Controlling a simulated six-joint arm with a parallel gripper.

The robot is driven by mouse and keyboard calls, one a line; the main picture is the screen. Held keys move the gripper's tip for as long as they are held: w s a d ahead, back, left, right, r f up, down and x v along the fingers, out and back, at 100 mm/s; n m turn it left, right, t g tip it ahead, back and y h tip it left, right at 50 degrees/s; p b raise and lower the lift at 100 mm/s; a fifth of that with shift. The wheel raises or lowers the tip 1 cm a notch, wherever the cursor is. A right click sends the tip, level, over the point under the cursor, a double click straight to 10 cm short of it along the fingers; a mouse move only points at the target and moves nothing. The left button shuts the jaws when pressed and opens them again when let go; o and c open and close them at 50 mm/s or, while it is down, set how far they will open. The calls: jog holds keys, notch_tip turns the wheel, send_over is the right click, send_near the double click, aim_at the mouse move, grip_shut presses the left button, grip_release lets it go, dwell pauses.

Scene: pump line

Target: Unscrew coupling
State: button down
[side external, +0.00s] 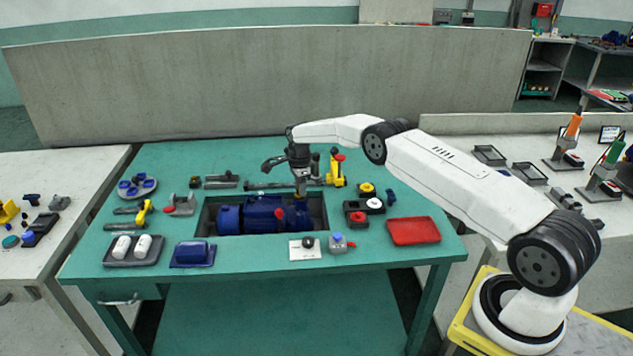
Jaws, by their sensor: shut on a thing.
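My gripper (300,186) points down over the right end of the blue pump (250,217), which lies in a dark recess in the green table. It is shut on a small brass-coloured part at that end, which looks like the coupling (300,196). The jaws and the part are small in this view, so the exact grip and the thread are hard to see. A red knob or cap (280,213) sits on the pump, left of my gripper.
A yellow tool (336,170) stands just right of my gripper. Button boxes (358,217) and a red tray (413,231) lie further right. A white switch plate (305,249) and a grey valve box (338,244) are in front. Holders and tools fill the left side.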

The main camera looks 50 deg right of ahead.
jog(key=n, duration=0.4)
jog(key=shift+d+n, duration=0.1)
jog(key=shift+n, duration=0.3)
jog(key=shift+w+n, duration=0.1)
jog(key=shift+n, duration=0.2)
jog(key=n, duration=0.5)
jog(key=shift+r+n, duration=0.1)
jog(key=shift+n, duration=0.6)
jog(key=n, duration=0.3)
jog(key=shift+n, duration=2)
